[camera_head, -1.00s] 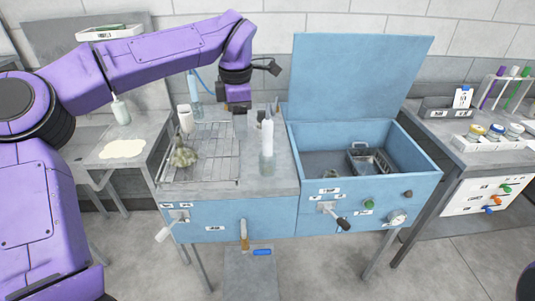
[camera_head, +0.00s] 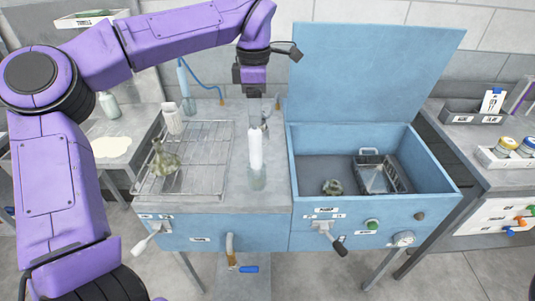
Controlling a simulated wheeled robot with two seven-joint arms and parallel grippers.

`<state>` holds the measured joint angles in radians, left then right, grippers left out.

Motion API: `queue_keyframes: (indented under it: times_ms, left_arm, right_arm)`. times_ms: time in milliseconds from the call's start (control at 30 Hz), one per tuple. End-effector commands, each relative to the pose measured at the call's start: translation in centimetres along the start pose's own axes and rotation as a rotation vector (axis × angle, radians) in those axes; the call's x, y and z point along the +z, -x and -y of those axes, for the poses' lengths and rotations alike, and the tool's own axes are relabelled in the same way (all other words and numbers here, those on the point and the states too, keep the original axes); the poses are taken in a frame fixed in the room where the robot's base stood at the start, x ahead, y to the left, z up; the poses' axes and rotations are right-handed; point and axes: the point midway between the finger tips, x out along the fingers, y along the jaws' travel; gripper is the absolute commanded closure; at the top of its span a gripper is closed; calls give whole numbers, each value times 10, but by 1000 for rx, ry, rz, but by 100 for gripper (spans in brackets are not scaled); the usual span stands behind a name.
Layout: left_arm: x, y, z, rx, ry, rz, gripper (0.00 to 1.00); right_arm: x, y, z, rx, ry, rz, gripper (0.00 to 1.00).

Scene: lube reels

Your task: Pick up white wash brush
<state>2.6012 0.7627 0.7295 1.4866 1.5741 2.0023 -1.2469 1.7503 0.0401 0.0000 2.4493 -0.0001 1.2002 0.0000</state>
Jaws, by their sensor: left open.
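A tall white object (camera_head: 255,150), which looks like the white wash brush, stands upright near the right side of the grey worktop. Its lower end is in a clear holder (camera_head: 257,179). My left gripper (camera_head: 260,108) points down directly above it, with the jaws open. The fingertips are close to its top; I cannot tell whether they touch or surround it. My right gripper is not in view.
A wire rack (camera_head: 205,165) holds a greenish flask (camera_head: 163,160). A white ridged cup (camera_head: 172,118) and a blue-topped bottle (camera_head: 185,85) stand behind. The blue basin (camera_head: 310,150), lid raised, holds a metal basket (camera_head: 378,178).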

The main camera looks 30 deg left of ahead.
Motion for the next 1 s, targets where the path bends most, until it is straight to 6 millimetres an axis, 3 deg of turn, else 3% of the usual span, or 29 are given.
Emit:
queue_keyframes:
  times_ms: [367,633,933,1000]
  left_arm:
    - [-2,-51,0,-1,2,0,38]
    - [0,-96,-8,-4,-1,-2,38]
    - [1,-106,-8,0,0,1,38]
    - [1,-106,-8,0,0,1,61]
  right_arm:
    - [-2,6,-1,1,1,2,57]
    - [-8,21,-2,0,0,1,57]
    - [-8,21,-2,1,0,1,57]
    - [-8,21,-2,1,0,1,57]
